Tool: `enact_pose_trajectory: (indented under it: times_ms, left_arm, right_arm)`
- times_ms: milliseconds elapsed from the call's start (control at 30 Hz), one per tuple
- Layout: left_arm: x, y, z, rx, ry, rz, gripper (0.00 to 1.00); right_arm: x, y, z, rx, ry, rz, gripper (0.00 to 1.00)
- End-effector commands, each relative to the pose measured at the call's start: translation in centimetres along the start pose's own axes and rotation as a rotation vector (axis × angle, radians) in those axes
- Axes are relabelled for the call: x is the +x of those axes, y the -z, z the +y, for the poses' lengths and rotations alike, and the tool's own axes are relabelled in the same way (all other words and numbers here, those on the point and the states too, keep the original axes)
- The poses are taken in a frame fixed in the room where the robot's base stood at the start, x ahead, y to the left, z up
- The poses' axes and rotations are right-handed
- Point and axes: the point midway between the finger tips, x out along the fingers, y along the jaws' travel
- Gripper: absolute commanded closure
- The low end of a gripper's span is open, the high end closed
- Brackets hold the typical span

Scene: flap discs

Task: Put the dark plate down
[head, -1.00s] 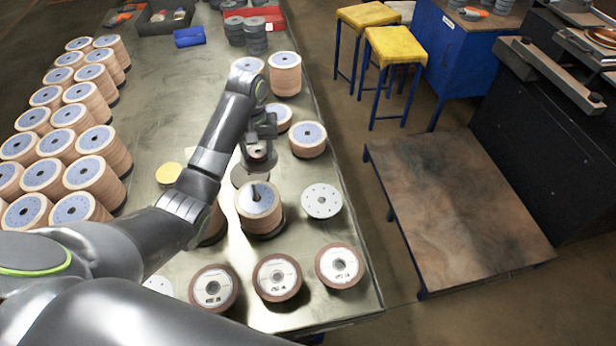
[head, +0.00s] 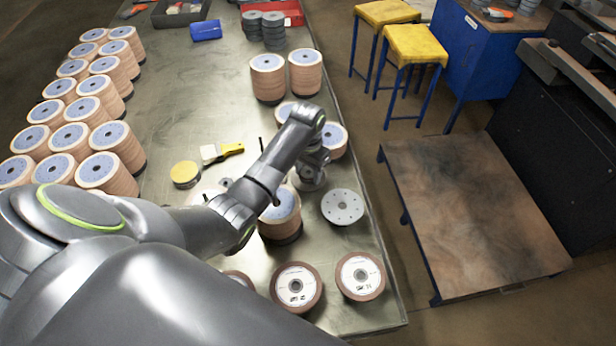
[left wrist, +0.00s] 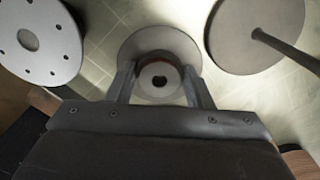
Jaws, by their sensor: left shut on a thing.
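My left gripper (head: 312,172) is over the right part of the bench in the head view, partly behind my own arm. In the left wrist view its two fingers (left wrist: 160,85) are closed on the small round hub of the dark plate (left wrist: 148,38), whose grey disc shows around them. In the head view a little of the plate (head: 306,185) shows below the gripper. I cannot tell whether it touches the bench. A white disc with holes (head: 342,206) lies just in front and to the right; it also shows in the left wrist view (left wrist: 38,42).
A flap disc stack (head: 280,222) stands in front, another (head: 335,142) behind. A grey round top with a rod (left wrist: 255,35) is close by in the left wrist view. Brown discs (head: 297,287) lie at the bench front. Many stacks (head: 105,172) fill the left side.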

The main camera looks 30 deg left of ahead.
Motion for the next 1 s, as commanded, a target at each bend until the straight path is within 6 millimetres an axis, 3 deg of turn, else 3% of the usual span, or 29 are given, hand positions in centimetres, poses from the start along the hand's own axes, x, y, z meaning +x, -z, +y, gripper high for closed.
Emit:
enact_pose_trajectory:
  times_ms: [233,667,700,833,1000]
  left_arm:
    - [2.9,0.0,0.1,0.000,0.000,-0.001,0.90]
    - [3.6,0.0,0.0,0.000,0.000,0.001,0.90]
    - [3.6,-0.1,0.0,0.000,0.000,0.000,0.48]
    - [3.6,-0.1,0.0,0.000,0.000,-0.001,0.32]
    - [3.6,-0.1,0.0,-0.001,0.000,-0.001,0.32]
  right_arm:
    - [-0.4,0.1,0.0,0.000,0.000,0.000,0.64]
    - [-0.3,0.1,-0.4,0.002,0.005,0.001,0.64]
    - [-0.3,0.1,-0.5,0.003,0.006,0.001,0.64]
    - [-0.3,0.1,-0.7,0.003,0.008,0.001,0.64]
    - [-0.3,0.1,-0.6,0.003,0.008,0.001,0.64]
